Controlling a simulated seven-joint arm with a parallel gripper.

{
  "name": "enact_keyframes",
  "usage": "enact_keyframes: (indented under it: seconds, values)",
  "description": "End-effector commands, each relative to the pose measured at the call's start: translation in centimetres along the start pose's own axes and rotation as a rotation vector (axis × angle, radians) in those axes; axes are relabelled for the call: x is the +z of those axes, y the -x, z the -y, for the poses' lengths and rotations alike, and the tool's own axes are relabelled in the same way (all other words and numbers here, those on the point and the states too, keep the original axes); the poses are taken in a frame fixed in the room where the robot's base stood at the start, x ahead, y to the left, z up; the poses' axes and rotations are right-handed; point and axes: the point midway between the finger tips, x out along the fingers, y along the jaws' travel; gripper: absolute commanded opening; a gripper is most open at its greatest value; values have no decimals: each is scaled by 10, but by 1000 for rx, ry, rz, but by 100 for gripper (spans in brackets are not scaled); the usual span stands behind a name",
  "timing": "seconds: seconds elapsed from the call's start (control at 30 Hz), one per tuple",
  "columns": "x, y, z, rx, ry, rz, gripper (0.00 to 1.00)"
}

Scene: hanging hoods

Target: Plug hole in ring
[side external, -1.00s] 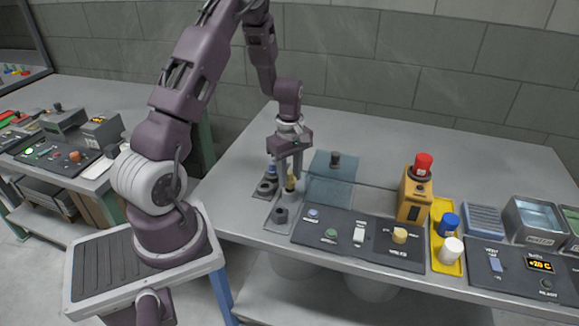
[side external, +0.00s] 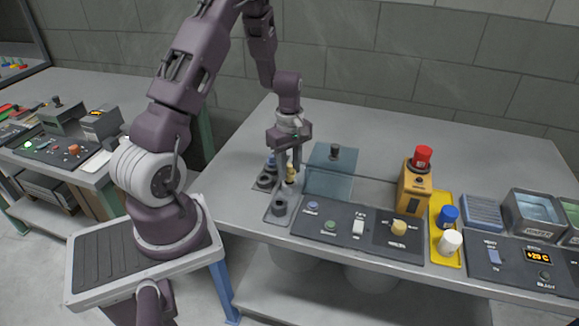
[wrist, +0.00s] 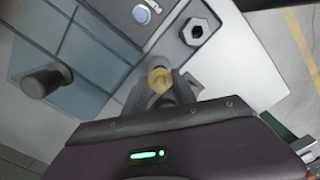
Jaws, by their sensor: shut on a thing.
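My gripper (side external: 290,180) points down over the left part of the bench, its jaws shut on a small plug with a yellow top (side external: 291,172). In the wrist view the yellow plug (wrist: 160,79) shows between the grey fingers; its lower end is hidden. A dark ring (side external: 279,208) stands on a grey plate just in front of the gripper. The wrist view shows this ring (wrist: 197,31) with an open, dark hole, apart from the plug. A second dark ring (side external: 266,181) stands left of the gripper, with a blue-topped piece (side external: 270,164) behind it.
A bluish transparent panel with a dark knob (side external: 335,152) lies right of the gripper. A control panel (side external: 345,232) with buttons and switches runs along the front edge. An orange box with a red top (side external: 414,188) stands farther right. The back of the bench is clear.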

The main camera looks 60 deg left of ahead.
Motion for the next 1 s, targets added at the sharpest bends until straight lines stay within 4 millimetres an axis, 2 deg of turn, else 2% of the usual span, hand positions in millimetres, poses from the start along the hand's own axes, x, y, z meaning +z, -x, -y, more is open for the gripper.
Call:
enact_keyframes:
  seconds: [1.0]
  values:
    - [0,-9,0,-1,0,0,0]
